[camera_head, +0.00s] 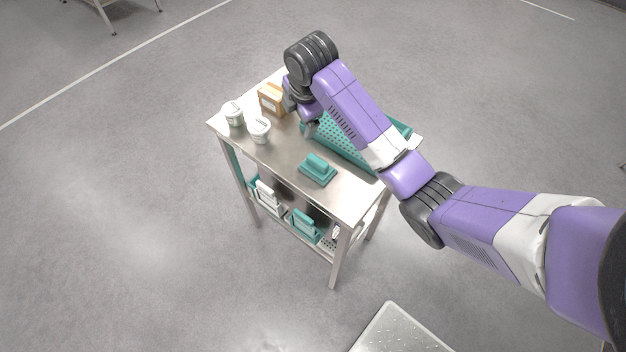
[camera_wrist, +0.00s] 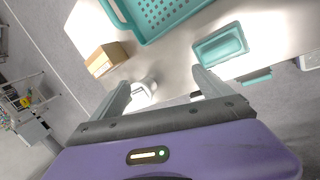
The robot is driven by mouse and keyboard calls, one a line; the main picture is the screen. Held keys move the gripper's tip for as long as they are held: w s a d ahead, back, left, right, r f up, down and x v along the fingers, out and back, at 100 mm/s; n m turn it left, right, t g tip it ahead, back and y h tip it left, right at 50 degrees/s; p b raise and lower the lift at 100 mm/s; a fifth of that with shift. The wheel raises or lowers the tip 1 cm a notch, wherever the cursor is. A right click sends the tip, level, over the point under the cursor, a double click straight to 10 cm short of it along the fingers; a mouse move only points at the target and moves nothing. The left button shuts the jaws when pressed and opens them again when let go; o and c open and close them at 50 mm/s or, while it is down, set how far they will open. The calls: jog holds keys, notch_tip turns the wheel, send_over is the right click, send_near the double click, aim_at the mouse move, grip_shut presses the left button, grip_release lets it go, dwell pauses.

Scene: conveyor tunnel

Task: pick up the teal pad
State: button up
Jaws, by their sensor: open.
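A perforated teal basket (camera_head: 345,140) stands behind the pad, partly hidden by my arm. A cardboard box (camera_head: 271,99) and two white tubs, one left (camera_head: 233,115) and one right (camera_head: 259,130), stand at the table's left. The lower shelf holds teal and white items (camera_head: 304,225).

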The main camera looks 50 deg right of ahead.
aim_at(317, 160)
jog(key=s+f+n+g+b, duration=0.1)
jog(key=s+f, duration=0.1)
jog(key=s+a+f+n+g+b, duration=0.1)
jog(key=s+f, duration=0.1)
jog(key=s, duration=0.1)
jog(key=s+a+f+n+g+b, duration=0.1)
jog(key=s+f+n+g, duration=0.1)
jog(key=s, duration=0.1)
jog(key=shift+f+y, duration=0.3)
jog(key=shift+f, duration=0.05)
jog(key=shift+w+d+f+b, duration=0.1)
jog(key=shift+d+f+b, duration=0.1)
jog(key=shift+f, duration=0.9)
jog(key=shift+w+d+f+b, duration=0.1)
jog(key=shift+d+f+b, duration=0.1)
jog(key=shift+f, duration=0.85)
jog(key=c, duration=1.5)
